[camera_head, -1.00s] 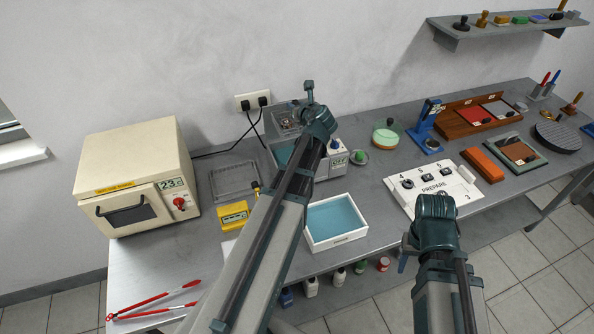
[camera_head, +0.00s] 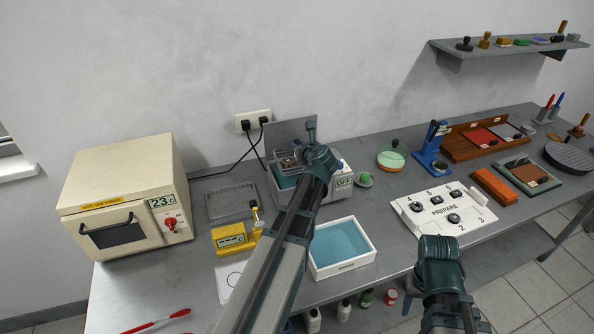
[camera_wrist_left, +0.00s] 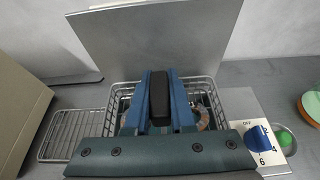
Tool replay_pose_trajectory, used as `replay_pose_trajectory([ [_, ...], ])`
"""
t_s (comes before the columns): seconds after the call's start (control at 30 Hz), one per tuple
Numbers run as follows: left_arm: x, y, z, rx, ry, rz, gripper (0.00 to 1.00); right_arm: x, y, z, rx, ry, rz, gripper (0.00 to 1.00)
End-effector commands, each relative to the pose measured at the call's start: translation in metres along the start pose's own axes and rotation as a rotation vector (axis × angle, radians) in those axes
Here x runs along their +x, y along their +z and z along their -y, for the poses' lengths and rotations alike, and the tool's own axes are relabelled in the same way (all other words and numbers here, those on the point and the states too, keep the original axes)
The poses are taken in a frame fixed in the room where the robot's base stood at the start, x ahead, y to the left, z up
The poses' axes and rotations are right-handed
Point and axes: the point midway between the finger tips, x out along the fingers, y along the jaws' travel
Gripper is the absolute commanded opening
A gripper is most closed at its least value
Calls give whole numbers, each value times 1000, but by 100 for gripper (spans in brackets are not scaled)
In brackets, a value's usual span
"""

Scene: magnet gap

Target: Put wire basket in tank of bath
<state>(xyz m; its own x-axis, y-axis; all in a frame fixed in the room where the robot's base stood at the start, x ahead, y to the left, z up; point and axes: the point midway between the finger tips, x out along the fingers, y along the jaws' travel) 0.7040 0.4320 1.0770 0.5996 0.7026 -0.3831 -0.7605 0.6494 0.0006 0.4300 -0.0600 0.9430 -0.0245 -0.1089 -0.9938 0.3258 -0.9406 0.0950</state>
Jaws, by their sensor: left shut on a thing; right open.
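The bath (camera_head: 335,190) is a grey box with a control panel. Its tank of teal liquid is partly hidden behind my left arm. The wire basket (camera_head: 287,160) is at the tank's opening; in the left wrist view its mesh (camera_wrist_left: 206,90) surrounds my fingers. My left gripper (camera_wrist_left: 158,85) is shut on the basket, with a black grip piece between its blue fingers. In the head view my left gripper (camera_head: 312,150) is over the bath. How deep the basket sits is unclear. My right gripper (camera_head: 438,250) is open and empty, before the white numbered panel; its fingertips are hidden.
A grey upright panel (camera_wrist_left: 160,40) stands behind the bath. A wire rack (camera_head: 232,203) and a yellow device (camera_head: 232,238) are left of it, beside a cream oven (camera_head: 125,200). A white tray of blue liquid (camera_head: 341,245) is in front.

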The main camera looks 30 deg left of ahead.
Motion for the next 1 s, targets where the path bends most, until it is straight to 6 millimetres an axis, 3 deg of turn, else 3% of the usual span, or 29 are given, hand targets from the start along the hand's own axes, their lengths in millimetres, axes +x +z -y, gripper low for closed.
replay_pose_trajectory([
  [0.03, 6, -15, 0, 1, 0, 1, 0, 16, -1, 2, 0, 0, 0, 50],
  [0.1, 9, -23, 0, 1, 0, 1, 0, 24, -1, 2, 0, 0, 0, 50],
  [0.4, 11, -27, 0, 1, 0, 1, 0, 29, -2, 3, 0, 0, 0, 50],
  [0.7, 24, -58, 0, 1, 0, 1, 0, 63, -4, 6, 0, 0, 0, 50],
  [1.0, 24, -58, 0, 1, 0, 1, 0, 63, -4, 6, 0, 0, 0, 50],
])
